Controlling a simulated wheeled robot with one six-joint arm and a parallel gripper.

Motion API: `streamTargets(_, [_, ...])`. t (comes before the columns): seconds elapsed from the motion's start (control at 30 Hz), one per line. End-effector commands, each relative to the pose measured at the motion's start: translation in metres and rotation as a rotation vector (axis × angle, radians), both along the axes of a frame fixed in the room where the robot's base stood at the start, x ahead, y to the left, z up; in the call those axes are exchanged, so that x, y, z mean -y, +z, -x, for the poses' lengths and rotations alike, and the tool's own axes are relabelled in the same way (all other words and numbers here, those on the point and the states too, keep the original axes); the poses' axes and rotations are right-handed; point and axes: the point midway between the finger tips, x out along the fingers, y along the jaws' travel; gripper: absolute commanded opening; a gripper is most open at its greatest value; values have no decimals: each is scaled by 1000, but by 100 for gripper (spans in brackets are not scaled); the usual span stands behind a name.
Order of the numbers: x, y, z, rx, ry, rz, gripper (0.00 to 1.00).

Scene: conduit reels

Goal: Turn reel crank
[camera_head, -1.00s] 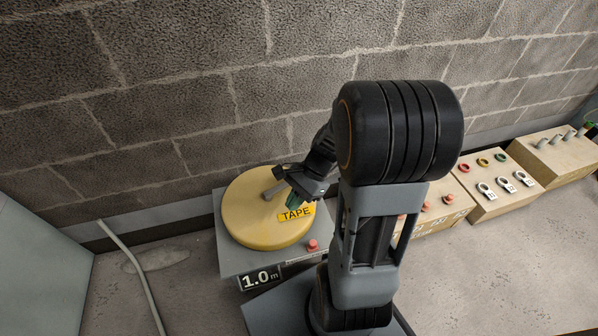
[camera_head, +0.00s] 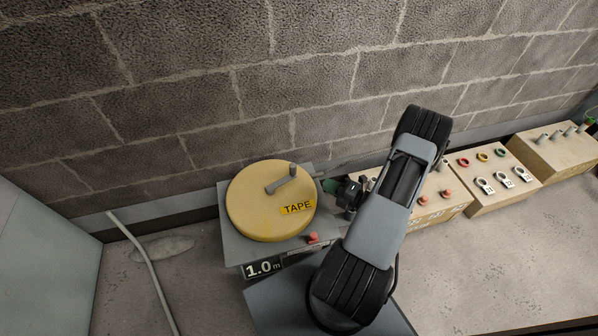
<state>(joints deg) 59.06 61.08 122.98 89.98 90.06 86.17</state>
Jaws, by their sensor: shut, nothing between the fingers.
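The yellow round reel (camera_head: 262,215) with a "TAPE" label sits on a grey base box (camera_head: 232,258) against the wall. Its grey crank (camera_head: 279,185) lies on the top near the back right, with an upright handle (camera_head: 293,170) at its outer end. The display (camera_head: 264,268) on the base's front reads 1.0 m.
A red button (camera_head: 313,238) is on the base's front right corner. Boxes with rings and tags (camera_head: 492,173) and with pegs (camera_head: 556,150) stand along the wall to the right. A grey pipe (camera_head: 146,262) rises at the left. The floor at right is clear.

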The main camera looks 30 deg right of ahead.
Motion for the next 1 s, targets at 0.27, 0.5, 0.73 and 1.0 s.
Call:
streamTargets(0.27, [-30,-2,-47,3,10,4,0])
streamTargets(0.5, [-49,-2,-79,2,8,6,0])
streamTargets(0.73, [-59,-1,-95,2,7,5,0])
streamTargets(1.0, [-63,0,-100,1,9,4,0])
